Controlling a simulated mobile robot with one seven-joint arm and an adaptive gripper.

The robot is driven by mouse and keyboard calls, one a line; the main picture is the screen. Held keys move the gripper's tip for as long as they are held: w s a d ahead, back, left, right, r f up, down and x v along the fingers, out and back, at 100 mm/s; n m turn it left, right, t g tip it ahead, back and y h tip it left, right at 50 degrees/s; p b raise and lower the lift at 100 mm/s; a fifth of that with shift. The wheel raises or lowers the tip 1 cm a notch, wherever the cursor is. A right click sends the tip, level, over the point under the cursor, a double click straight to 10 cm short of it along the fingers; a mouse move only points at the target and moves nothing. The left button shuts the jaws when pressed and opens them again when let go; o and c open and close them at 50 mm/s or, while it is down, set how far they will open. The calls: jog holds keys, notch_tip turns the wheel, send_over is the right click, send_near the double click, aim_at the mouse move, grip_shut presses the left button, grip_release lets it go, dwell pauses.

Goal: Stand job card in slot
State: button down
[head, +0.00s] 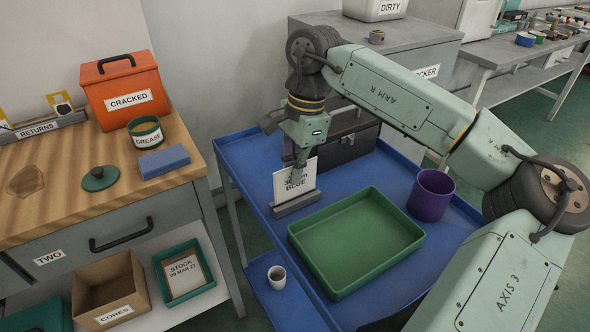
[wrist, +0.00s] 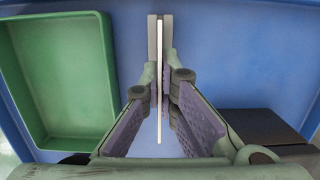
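The white job card (head: 288,182), with dark print reading BLUE, stands upright at a grey slotted block (head: 297,204) on the blue table. In the wrist view the card (wrist: 160,100) shows edge-on as a thin pale strip, with the grey block (wrist: 152,35) along both sides of its far part. My gripper (head: 299,172) is directly above the block, pointing down, beside the card. In the wrist view its purple-padded fingers (wrist: 161,92) stand on either side of the card, with narrow gaps showing. The card's bottom edge inside the block is hidden.
A green tray (head: 411,238) lies just right of the block, and a purple cup (head: 432,195) stands beyond it. A dark toolbox (head: 355,143) is behind my gripper. A small white cup (head: 277,278) stands front left. A wooden bench (head: 60,185) is left.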

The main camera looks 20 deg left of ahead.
jog(key=shift+s+d+f+b, duration=0.1)
jog(key=shift+s+f+b, duration=0.15)
jog(key=shift+f+b, duration=0.75)
dwell(0.7)
jog(key=c, duration=2.3)
grip_release()
jog(key=o, duration=1.1)
jog(key=shift+c, duration=0.2)
